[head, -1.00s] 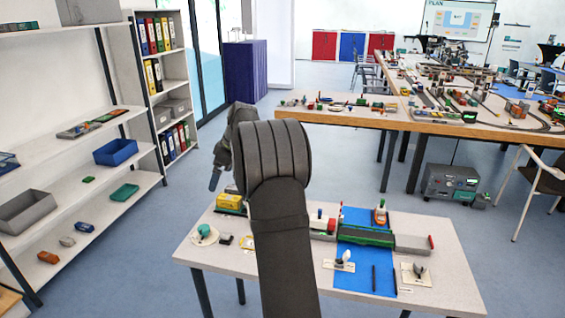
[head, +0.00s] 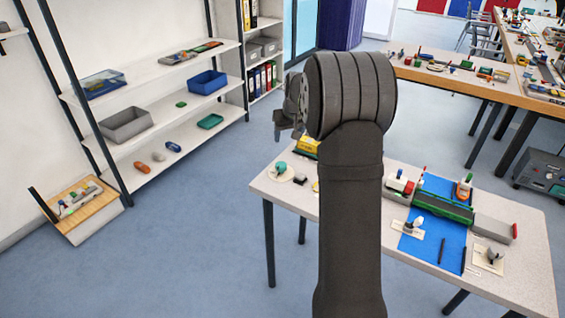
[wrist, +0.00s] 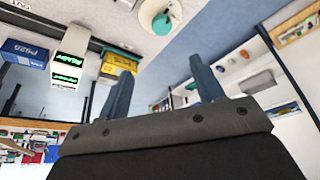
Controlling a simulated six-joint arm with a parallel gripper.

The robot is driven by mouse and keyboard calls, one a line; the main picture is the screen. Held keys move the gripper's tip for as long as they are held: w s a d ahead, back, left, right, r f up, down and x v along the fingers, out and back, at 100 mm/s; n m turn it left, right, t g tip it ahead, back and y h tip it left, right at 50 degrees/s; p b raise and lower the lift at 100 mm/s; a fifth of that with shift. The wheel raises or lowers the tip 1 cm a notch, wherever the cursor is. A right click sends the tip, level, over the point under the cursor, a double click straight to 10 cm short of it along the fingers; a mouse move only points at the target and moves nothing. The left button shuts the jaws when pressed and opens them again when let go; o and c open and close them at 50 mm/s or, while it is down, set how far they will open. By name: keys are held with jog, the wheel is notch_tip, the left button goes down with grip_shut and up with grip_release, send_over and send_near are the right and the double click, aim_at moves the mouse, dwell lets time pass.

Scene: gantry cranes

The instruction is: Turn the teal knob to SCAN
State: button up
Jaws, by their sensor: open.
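The teal knob (head: 281,167) sits on a round cream plate (head: 290,177) at the left corner of the near table. In the wrist view the teal knob (wrist: 161,23) is at the top, on its pale round plate, beyond my fingertips. My gripper (head: 284,132) hangs above the knob in the head view, partly hidden by my own arm. In the wrist view my gripper (wrist: 161,66) has its two fingers apart with nothing between them. It is not touching the knob. The markings around the knob are too small to read.
Right of the knob, the near table (head: 525,265) holds a yellow block (head: 307,147), a blue mat (head: 432,240) and small model pieces. Shelves with a blue bin (head: 207,82) stand at the left. Green lit displays (wrist: 75,42) show in the wrist view.

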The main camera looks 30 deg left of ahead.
jog(key=m, duration=0.1)
send_near(281, 164)
jog(key=x, duration=0.8)
jog(key=shift+w+f, duration=0.1)
jog(key=shift+f, duration=0.2)
jog(key=shift+c, duration=0.4)
jog(key=c, duration=0.9)
